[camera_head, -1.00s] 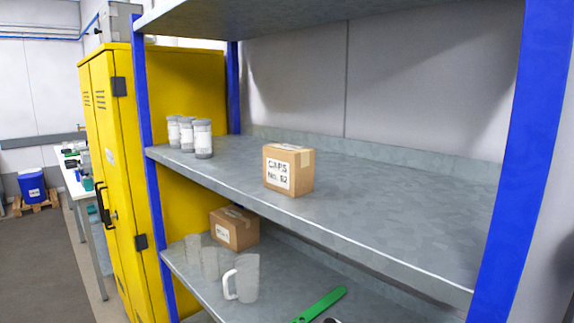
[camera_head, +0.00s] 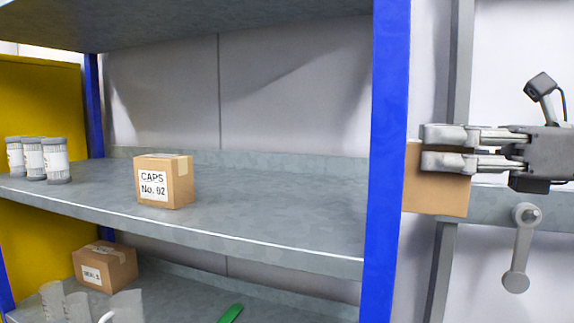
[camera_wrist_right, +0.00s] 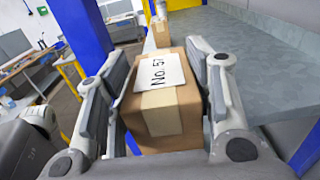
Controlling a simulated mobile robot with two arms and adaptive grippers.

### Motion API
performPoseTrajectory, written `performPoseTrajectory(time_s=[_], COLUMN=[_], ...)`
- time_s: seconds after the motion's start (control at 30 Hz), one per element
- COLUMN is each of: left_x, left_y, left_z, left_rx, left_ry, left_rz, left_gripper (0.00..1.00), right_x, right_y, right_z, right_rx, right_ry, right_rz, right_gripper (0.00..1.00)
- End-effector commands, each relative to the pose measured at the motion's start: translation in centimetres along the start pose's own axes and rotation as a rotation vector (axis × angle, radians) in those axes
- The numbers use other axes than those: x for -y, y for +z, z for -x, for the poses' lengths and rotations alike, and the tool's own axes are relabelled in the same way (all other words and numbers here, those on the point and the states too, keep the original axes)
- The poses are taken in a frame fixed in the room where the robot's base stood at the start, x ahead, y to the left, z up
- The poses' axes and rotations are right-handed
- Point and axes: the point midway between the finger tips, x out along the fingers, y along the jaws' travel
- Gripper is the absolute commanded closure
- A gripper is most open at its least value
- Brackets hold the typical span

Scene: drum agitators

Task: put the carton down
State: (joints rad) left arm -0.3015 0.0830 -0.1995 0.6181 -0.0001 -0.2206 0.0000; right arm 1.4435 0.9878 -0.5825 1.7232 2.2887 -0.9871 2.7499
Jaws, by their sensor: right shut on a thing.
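My right gripper (camera_head: 450,150) is shut on a brown carton (camera_head: 436,192) at the right in the head view, just right of the blue shelf post. In the right wrist view the held carton (camera_wrist_right: 166,118) shows a white label reading "No. 57" and a tan tape strip, between the two fingers (camera_wrist_right: 165,95). The blue post partly hides the carton's left edge in the head view. The middle shelf (camera_head: 290,205) has bare room right of another carton (camera_head: 164,182) labelled "CAPS No. 82". My left gripper is not in view.
Several grey jars with white labels (camera_head: 57,160) stand at the left of the middle shelf. A blue post (camera_head: 388,150) stands between the shelf and my right gripper. The lower shelf holds a smaller carton (camera_head: 105,267), pale mugs (camera_head: 125,305) and a green tool (camera_head: 231,313).

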Motion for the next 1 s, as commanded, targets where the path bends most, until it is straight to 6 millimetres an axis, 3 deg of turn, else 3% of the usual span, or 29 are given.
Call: performPoseTrajectory(time_s=[0.3,0.5,0.8,1.0], left_x=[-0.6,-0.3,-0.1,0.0], left_y=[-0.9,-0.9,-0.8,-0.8], left_z=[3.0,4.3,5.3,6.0], left_rx=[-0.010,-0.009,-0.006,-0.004], left_ry=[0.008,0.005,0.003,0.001], left_rz=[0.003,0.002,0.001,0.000], left_gripper=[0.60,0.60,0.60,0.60], right_x=[-0.2,-0.2,-0.1,0.0], right_y=[0.6,0.4,0.3,-2.9], right_z=[-8.7,-13.2,-16.3,-16.2], right_rx=[0.000,0.000,0.000,0.000], right_ry=[0.006,0.004,0.004,0.000], right_rz=[0.001,0.001,0.000,-0.002], right_gripper=[0.80,0.80,0.80,0.80])
